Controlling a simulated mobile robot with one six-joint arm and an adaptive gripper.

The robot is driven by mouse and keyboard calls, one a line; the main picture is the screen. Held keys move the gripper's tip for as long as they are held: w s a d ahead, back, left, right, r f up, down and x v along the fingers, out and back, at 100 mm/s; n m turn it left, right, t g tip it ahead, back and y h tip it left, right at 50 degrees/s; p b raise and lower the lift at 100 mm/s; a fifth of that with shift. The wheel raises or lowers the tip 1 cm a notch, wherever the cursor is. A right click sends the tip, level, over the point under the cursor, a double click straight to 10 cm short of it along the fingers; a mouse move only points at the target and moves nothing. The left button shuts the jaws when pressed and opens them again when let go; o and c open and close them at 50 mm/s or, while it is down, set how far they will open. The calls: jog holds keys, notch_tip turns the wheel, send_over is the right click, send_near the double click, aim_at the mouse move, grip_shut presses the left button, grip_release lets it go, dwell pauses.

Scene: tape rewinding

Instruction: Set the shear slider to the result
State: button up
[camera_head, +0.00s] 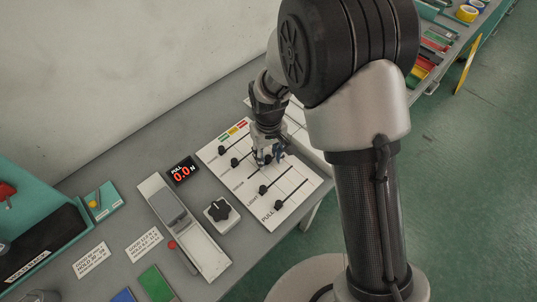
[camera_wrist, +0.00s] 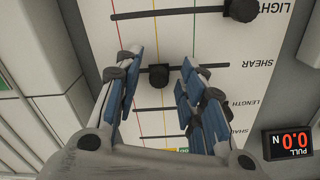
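The slider panel (camera_head: 290,199) is a white board with several black knobs on parallel rails, crossed by coloured lines. In the wrist view the shear slider (camera_wrist: 158,75) is a black knob on the rail beside the word SHEAR. My gripper (camera_wrist: 160,62) is open, with one blue-padded finger on each side of this knob and visible space on both sides. I cannot tell how far the fingertips are above the panel. In the head view my gripper (camera_head: 266,158) is over the middle of the panel and hides the shear knob.
The pull display (camera_head: 182,172) reads 0.0 N and also shows in the wrist view (camera_wrist: 289,143). The light slider knob (camera_wrist: 243,10) is close by on the neighbouring rail. A black rotary knob (camera_head: 218,210) and a long grey fixture (camera_head: 185,228) stand left of the panel.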

aim_at(269, 158)
notch_tip(269, 158, up, 12)
dwell(0.5)
dwell(0.4)
jog(key=s+d+r+m+t, duration=0.1)
jog(key=s+d+r+m, duration=0.15)
jog(key=d+r, duration=0.45)
jog(key=s+d+r+m+t, duration=0.1)
jog(key=s+d+r, duration=0.3)
jog(key=s, duration=0.5)
jog(key=s+d+r+m+t, duration=0.2)
jog(key=s+d+r+m, duration=0.1)
jog(key=s+d, duration=0.4)
jog(key=shift+s+d+r+t, duration=0.25)
jog(key=shift+s+r+t, duration=0.1)
jog(key=shift+s, duration=0.7)
dwell(0.7)
